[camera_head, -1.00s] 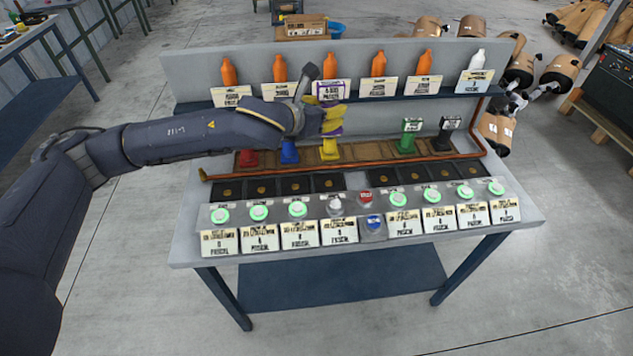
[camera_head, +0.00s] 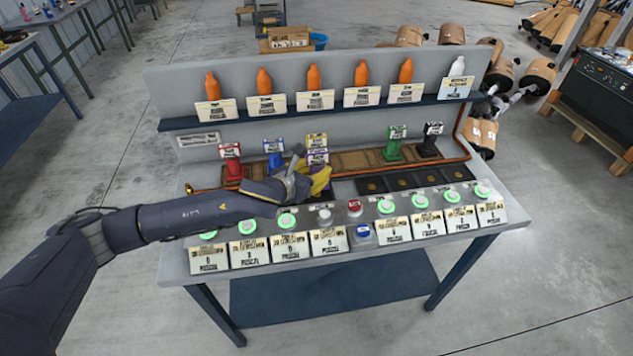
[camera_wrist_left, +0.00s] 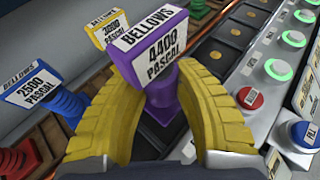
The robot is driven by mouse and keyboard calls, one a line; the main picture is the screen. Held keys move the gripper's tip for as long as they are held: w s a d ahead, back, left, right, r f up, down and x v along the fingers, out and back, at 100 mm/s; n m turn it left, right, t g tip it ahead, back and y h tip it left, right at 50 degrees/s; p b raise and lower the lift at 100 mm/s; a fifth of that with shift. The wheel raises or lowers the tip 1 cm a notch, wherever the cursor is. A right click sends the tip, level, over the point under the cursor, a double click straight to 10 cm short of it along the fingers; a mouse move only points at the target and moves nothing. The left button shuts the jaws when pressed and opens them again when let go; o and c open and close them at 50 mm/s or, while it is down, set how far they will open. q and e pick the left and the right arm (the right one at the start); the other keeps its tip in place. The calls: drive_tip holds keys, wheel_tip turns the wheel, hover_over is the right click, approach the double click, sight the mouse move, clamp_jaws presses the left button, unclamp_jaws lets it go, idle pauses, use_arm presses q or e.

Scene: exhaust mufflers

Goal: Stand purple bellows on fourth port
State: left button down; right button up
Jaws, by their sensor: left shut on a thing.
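The purple bellows (camera_head: 319,157), labelled 4400 PASCAL, is in my left gripper (camera_head: 318,182), whose yellow fingers are shut around it. In the left wrist view the purple bellows (camera_wrist_left: 156,50) looks upright, its label plate above the fingers and its lower part between them. It is over the front row of dark square ports, in front of the yellow bellows. I cannot tell whether its base touches a port. My arm and gripper hide the left group of ports. The right group of ports (camera_head: 405,179) is bare, with brass centres. My right gripper is not in view.
Red (camera_head: 232,160), blue (camera_head: 274,153), yellow (camera_head: 317,140), green (camera_head: 394,145) and black bellows (camera_head: 430,140) stand in the wooden rack behind. Lit green buttons line the front. The fourth button (camera_head: 324,215) is unlit. Red (camera_head: 354,206) and blue buttons (camera_head: 362,232) sit mid-row.

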use_arm(q)
drive_tip(key=shift+f, duration=2.1)
drive_tip(key=shift+f, duration=0.15)
drive_tip(key=c, duration=1)
unclamp_jaws()
drive_tip(key=shift+s+a+r, duration=0.15)
drive_tip(key=shift+s+r, duration=0.05)
drive_tip(key=v, duration=1.1)
drive_tip(key=shift+s+a, duration=0.2)
